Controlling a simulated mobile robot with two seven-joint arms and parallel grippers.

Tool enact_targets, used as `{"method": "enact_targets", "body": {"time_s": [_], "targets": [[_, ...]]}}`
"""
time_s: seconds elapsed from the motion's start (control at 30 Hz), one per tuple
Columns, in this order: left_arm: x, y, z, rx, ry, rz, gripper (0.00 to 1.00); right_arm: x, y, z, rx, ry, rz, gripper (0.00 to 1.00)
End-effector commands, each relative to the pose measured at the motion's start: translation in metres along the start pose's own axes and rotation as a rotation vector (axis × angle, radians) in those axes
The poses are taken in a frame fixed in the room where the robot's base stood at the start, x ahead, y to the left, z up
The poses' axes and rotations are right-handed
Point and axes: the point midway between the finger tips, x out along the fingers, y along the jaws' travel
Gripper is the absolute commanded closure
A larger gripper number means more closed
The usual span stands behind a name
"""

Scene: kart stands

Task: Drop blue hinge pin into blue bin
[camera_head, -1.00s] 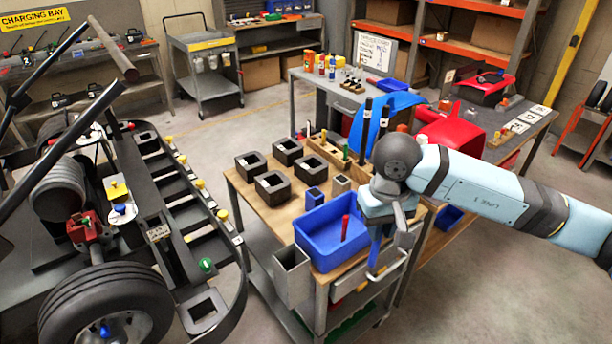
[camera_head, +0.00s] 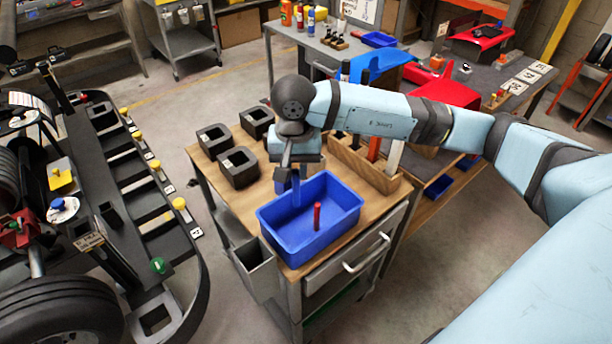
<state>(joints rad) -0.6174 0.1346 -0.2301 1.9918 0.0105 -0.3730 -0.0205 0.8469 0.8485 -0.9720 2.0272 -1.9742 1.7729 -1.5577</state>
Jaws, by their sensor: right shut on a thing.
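The blue bin (camera_head: 345,232) sits at the front of the wooden cart top. A red pin (camera_head: 317,216) stands upright inside it. My right gripper (camera_head: 292,172) is above the bin's far left side, pointing down. It is shut on the blue hinge pin (camera_head: 296,192), which hangs roughly upright, its lower end in front of the bin's inner back wall. Whether the pin touches the bin cannot be told. The gripper hides the pin's upper part. My left gripper is not in view.
Several black square blocks (camera_head: 238,167) stand on the cart left of the bin. A wooden rack (camera_head: 370,172) with upright tools stands behind it to the right. A grey open box (camera_head: 257,268) hangs at the cart's left side. A kart (camera_head: 120,190) fills the left.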

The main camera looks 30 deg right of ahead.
Motion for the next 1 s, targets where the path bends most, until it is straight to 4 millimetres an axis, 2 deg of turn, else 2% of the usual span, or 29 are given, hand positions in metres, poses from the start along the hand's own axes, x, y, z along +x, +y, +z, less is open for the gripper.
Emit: {"method": "enact_targets", "body": {"time_s": [0.03,0.2,0.4,0.67,1.0], "targets": [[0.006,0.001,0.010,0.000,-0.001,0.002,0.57,0.017,0.006,-0.005,0.136,-0.002,0.003,1.00],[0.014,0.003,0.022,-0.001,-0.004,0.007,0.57,0.041,0.021,-0.019,0.564,0.000,0.003,1.00],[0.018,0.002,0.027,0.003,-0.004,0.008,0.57,0.055,0.032,-0.028,0.848,0.004,0.001,1.00],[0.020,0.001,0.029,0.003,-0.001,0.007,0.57,0.066,0.033,-0.030,0.908,0.005,0.002,1.00],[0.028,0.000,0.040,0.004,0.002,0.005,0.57,0.105,0.033,-0.029,0.905,0.003,0.002,1.00]]}}
